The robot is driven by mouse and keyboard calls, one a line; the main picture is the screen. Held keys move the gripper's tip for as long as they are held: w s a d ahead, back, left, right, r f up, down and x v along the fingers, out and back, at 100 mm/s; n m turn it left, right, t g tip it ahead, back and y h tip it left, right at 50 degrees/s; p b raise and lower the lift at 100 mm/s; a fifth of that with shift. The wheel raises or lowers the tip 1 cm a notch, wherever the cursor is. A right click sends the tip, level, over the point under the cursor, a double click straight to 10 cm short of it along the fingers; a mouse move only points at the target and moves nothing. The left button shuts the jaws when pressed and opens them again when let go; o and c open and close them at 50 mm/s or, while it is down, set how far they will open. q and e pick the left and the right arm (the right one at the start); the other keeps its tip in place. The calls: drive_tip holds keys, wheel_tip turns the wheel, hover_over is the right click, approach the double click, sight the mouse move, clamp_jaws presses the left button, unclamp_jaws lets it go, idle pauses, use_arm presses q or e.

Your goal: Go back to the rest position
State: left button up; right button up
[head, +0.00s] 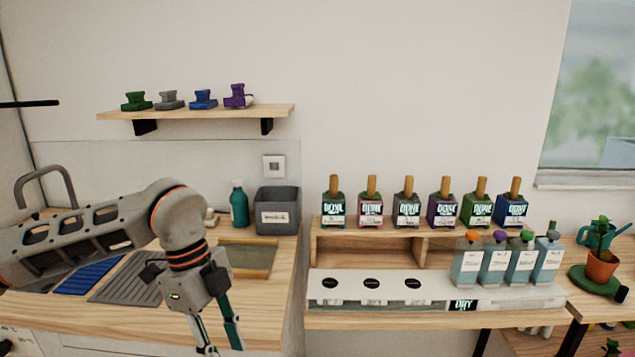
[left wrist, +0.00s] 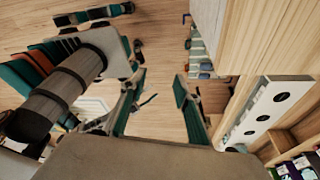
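My left gripper (head: 218,335) hangs in front of the wooden counter (head: 262,318) in the head view, its arm coming in from the left and its fingers pointing down. In the left wrist view the left gripper (left wrist: 160,95) shows its two teal fingers apart with nothing between them, above the wooden floor (left wrist: 160,62). My right gripper is in neither view.
A white rack (head: 430,291) with round holes and several bottles (head: 467,262) stands on the right counter. A grey bin (head: 278,210) and teal bottle (head: 239,206) stand behind my left arm.

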use_arm(q)
drive_tip(key=s+d+m+g+h, duration=0.25)
drive_tip(key=s+d+h, duration=0.2)
drive_tip(key=d, duration=0.45)
drive_tip(key=s+d+m+g+h, duration=0.2)
drive_tip(key=s+d+m+h, duration=0.15)
drive_tip(key=s+d, duration=0.4)
drive_tip(key=w+d+r+n+t+h, duration=0.1)
drive_tip(key=w+d+r+t+h, duration=0.1)
drive_tip(key=d+r+h, duration=0.6)
drive_tip(key=w+a+f+n+t+y, duration=0.5)
drive_tip(key=w+a+f+n+t, duration=0.7)
drive_tip(key=n+t, duration=0.65)
drive_tip(key=s+a+f+n+y, duration=0.1)
drive_tip(key=s+a+f+y, duration=0.2)
drive_tip(key=f, duration=0.4)
drive_tip(key=s+a+f+n+y, duration=0.1)
drive_tip(key=a+f+y, duration=0.2)
drive_tip(key=a+f, duration=0.25)
drive_tip(key=s+a+f+n+y, duration=0.2)
drive_tip(key=a+f, duration=0.1)
drive_tip(key=f, duration=0.4)
drive_tip(key=s+a+f+g+y, duration=0.3)
drive_tip(key=s+a+f+g, duration=0.1)
drive_tip(key=s+f, duration=0.6)
drive_tip(key=shift+a+f, duration=0.45)
drive_tip(key=shift+a, duration=0.35)
drive_tip(key=shift+s, duration=0.15)
drive_tip(key=shift+c, duration=0.6)
